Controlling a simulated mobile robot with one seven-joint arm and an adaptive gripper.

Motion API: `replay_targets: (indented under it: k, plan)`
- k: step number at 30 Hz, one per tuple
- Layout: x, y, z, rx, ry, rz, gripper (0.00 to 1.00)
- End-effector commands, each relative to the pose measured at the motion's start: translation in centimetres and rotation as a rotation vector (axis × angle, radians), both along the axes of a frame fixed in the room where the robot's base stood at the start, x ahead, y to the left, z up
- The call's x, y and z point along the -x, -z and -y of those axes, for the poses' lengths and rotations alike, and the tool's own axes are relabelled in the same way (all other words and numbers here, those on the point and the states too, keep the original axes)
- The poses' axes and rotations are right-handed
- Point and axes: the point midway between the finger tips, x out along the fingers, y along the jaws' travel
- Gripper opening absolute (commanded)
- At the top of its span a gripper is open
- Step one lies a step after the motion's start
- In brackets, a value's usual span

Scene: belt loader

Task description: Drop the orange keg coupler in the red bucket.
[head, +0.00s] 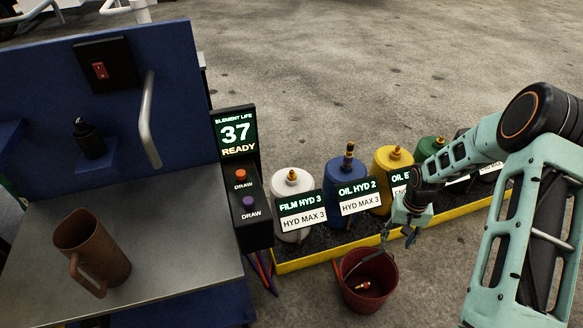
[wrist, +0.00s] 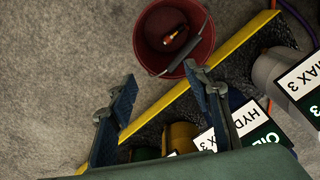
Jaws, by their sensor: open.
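A small orange fitting with a pale end, which looks like the orange keg coupler (head: 362,286), lies inside on the bucket floor. In the wrist view the bucket (wrist: 151,52) is at the top, with the coupler (wrist: 174,37) lying tilted in it. My gripper (head: 398,236) is above and beside the bucket's back right rim in the head view. Its two fingers (wrist: 160,78) are apart in the wrist view, with nothing between them.
A yellow-edged tray (head: 310,260) holds several kegs, including a white one (head: 293,182), a blue one (head: 345,176) and a yellow one (head: 390,165). A metal bench (head: 165,230) with a brown jug (head: 92,250) is at left. Open floor lies behind the tray.

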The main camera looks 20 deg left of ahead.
Motion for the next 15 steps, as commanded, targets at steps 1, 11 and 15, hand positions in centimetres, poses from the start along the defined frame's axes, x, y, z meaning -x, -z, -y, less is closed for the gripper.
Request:
replay_targets:
  k: [1,11,15]
  plan:
    - [-0.1,-1.0,0.0,0.000,0.001,0.003,0.46]
    - [0.0,-3.8,0.0,0.000,0.001,0.000,0.46]
    - [0.0,-3.8,0.0,0.000,0.000,0.000,0.46]
